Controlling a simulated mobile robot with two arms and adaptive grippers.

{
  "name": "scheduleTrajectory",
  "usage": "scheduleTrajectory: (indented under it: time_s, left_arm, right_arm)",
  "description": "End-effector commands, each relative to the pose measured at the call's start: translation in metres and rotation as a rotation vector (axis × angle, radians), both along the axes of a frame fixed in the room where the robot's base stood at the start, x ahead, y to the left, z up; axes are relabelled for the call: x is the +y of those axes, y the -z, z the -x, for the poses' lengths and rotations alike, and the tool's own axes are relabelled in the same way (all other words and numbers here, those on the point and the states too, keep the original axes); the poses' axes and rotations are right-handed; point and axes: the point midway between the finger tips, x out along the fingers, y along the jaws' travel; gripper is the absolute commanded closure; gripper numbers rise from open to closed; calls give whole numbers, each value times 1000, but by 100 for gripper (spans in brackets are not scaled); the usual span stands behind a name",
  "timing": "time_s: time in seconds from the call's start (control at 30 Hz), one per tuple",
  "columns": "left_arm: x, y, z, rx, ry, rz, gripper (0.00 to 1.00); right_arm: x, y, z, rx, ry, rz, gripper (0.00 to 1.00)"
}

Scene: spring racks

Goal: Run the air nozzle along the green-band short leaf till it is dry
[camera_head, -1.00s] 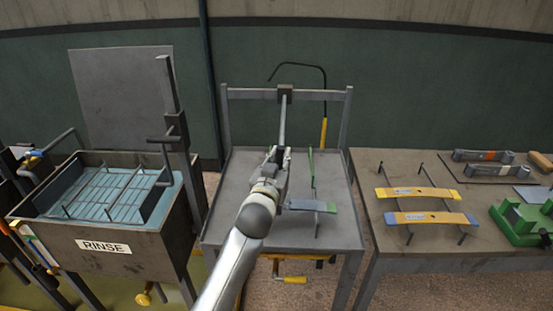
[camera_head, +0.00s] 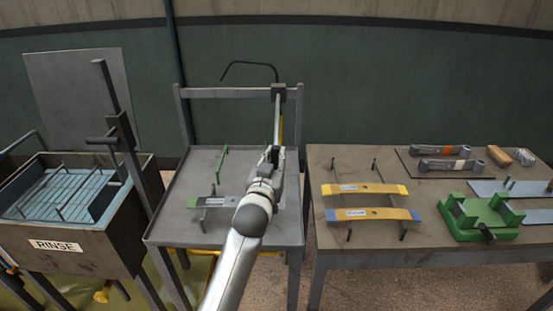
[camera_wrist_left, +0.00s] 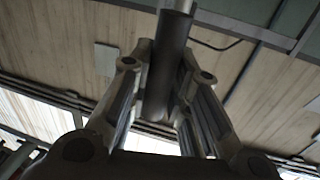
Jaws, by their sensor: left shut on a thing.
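The short grey leaf with a green band (camera_head: 210,202) lies on a stand in the grey metal tray table. Its left end shows green; its right end is hidden behind my left arm. My left gripper (camera_head: 272,158) is over the right part of the tray, beyond the leaf, shut on the air nozzle. The nozzle's dark grip (camera_wrist_left: 167,65) stands between the two fingers in the wrist view. Its thin rod (camera_head: 277,118) rises to a black block on the crossbar. Whether the leaf is wet cannot be seen. My right gripper is not in view.
A rinse tank (camera_head: 75,247) stands at the left. A green upright (camera_head: 221,165) stands behind the short leaf.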

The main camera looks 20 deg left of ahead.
Motion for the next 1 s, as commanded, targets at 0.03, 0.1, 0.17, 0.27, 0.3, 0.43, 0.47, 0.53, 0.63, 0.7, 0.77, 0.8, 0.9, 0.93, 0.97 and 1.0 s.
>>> scheduleTrajectory:
  time_s: [0.03, 0.1, 0.17, 0.27, 0.3, 0.43, 0.47, 0.53, 0.63, 0.7, 0.77, 0.8, 0.9, 0.93, 0.97, 1.0]
  left_arm:
    - [-1, -1, 0, -3, 2, 4, 100]
    - [-1, -1, 0, -3, 2, 5, 100]
    - [-1, -1, 0, -3, 2, 5, 100]
    - [-1, -1, 0, -3, 2, 4, 71]
    - [0, -1, 0, -2, 1, 4, 66]
    - [0, -1, 0, -2, 1, 3, 59]
    - [0, -1, 0, -2, 1, 2, 59]
    - [0, 0, 0, -1, 0, 2, 59]
    - [0, 0, 0, -1, 0, 2, 59]
    - [0, 0, 2, -1, 0, 1, 59]
    - [0, 0, 6, -1, 0, 2, 59]
    - [-1, 1, 9, 0, 0, 2, 59]
    - [-2, 1, 23, 0, 1, 3, 59]
    - [-3, 1, 29, 0, 1, 3, 59]
    - [-3, 1, 35, 0, 1, 4, 59]
    - [-4, 1, 43, 1, 1, 3, 59]
  right_arm:
    - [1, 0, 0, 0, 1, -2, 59]
    - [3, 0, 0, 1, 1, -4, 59]
    - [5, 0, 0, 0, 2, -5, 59]
    - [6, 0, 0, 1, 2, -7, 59]
    - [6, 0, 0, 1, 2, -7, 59]
    - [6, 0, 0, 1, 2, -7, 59]
    - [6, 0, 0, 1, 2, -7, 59]
    - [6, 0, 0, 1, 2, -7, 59]
    - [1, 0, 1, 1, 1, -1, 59]
    - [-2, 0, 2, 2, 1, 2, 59]
    - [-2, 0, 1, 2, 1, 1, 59]
    - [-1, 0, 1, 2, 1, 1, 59]
    - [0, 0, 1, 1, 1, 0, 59]
    - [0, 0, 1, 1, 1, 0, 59]
    - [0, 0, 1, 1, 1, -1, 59]
    - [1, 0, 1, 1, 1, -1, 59]
